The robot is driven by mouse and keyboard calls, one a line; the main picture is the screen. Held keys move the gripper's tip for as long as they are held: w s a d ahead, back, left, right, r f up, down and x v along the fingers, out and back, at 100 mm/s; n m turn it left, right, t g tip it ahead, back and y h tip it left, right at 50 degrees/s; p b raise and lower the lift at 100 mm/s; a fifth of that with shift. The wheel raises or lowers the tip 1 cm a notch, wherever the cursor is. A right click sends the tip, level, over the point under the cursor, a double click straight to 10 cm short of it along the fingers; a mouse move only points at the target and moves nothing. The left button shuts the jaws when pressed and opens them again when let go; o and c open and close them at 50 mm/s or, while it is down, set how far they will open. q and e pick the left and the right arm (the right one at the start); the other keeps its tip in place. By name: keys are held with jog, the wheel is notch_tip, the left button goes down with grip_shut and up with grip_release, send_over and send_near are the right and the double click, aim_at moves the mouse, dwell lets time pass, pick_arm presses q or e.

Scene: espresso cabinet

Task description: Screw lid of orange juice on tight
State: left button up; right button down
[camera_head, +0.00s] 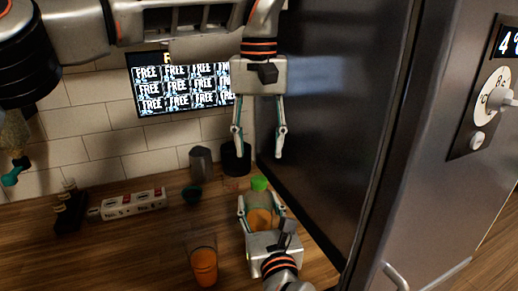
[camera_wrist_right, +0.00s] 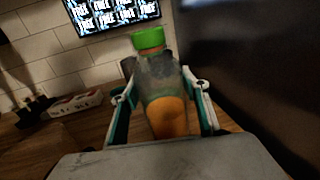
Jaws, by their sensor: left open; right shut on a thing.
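The orange juice bottle (camera_wrist_right: 160,90) is clear with orange juice in its lower part. Its green lid (camera_wrist_right: 148,38) sits on top of the bottle's neck; how tight it is cannot be told. In the head view the lid (camera_head: 259,183) shows above my right gripper (camera_head: 262,212), which is shut on the bottle's body from the near side. The bottle stands upright by the fridge. My left gripper (camera_head: 258,140) is open and empty, pointing down above the lid, clear of it.
A glass of orange juice (camera_head: 204,265) stands left of the bottle. A box (camera_head: 133,203), small dark bottles (camera_head: 70,200), a metal pitcher (camera_head: 201,162) and a dark cup (camera_head: 192,194) stand near the tiled wall. The dark fridge side (camera_head: 335,110) closes in on the right.

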jog(key=c, duration=1)
grip_release()
jog(key=shift+c, duration=0.2)
jog(key=shift+s, duration=0.1)
jog(key=s+d, duration=0.2)
jog(key=s, duration=0.9)
jog(key=shift+s+d, duration=0.2)
jog(key=shift+s, duration=0.1)
